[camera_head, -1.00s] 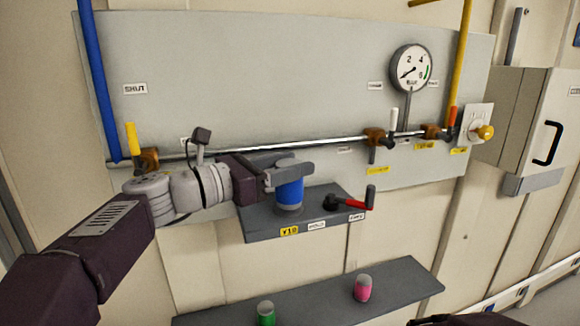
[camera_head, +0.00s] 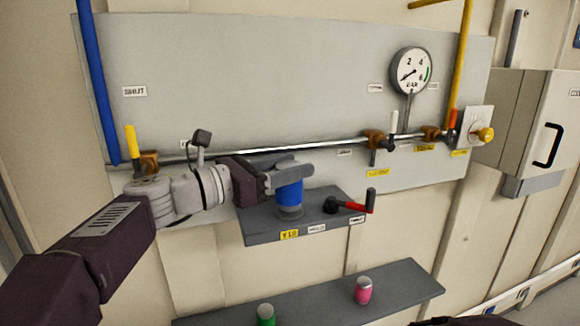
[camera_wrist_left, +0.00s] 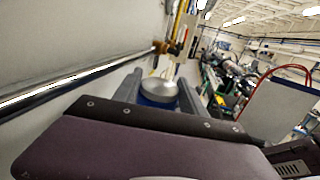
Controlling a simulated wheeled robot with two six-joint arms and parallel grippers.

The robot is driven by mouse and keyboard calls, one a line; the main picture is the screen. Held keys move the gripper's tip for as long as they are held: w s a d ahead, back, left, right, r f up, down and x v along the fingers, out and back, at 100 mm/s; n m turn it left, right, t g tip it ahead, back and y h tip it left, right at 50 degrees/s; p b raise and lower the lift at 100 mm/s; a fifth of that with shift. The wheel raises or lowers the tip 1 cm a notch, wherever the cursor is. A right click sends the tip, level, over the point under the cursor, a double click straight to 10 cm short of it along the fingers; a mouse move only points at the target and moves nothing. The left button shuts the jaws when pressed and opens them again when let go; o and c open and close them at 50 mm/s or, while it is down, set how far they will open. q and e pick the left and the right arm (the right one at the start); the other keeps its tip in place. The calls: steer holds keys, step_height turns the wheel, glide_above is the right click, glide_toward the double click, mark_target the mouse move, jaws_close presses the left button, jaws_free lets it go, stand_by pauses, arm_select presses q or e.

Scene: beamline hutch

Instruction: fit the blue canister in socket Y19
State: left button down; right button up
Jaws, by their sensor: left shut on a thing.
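The blue canister (camera_head: 289,194) is upright between the fingers of my left gripper (camera_head: 288,170), which is shut on it near its top. Its round grey top shows between the fingers in the left wrist view (camera_wrist_left: 160,87). Below the blue body is a grey, ring-like part (camera_head: 289,212) on the dark shelf block (camera_head: 262,228), in line with the canister. I cannot tell how deep the canister sits in it. The yellow label (camera_head: 289,234) on the block's front edge appears to read Y19. My right gripper is not in view.
A red-handled black lever (camera_head: 352,206) stands on the same block, right of the canister. A pipe (camera_head: 330,147) with valves runs behind. A lower shelf (camera_head: 400,284) carries a green canister (camera_head: 265,314) and a pink canister (camera_head: 363,290). A gauge (camera_head: 411,70) is at upper right.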

arm_select(q)
steer(key=shift+f+b, duration=0.5)
steer(key=shift+f, duration=0.05)
stand_by(1.1)
steer(key=c, duration=0.6)
jaws_free()
steer(key=b+v, duration=0.4)
steer(key=v, duration=0.4)
steer(key=shift+s+a+f, duration=0.1)
steer(key=shift+a, duration=0.1)
steer(key=shift+s+a, duration=0.3)
steer(key=shift+a, duration=0.05)
steer(key=shift+w+d, duration=0.1)
steer(key=shift+d, duration=0.05)
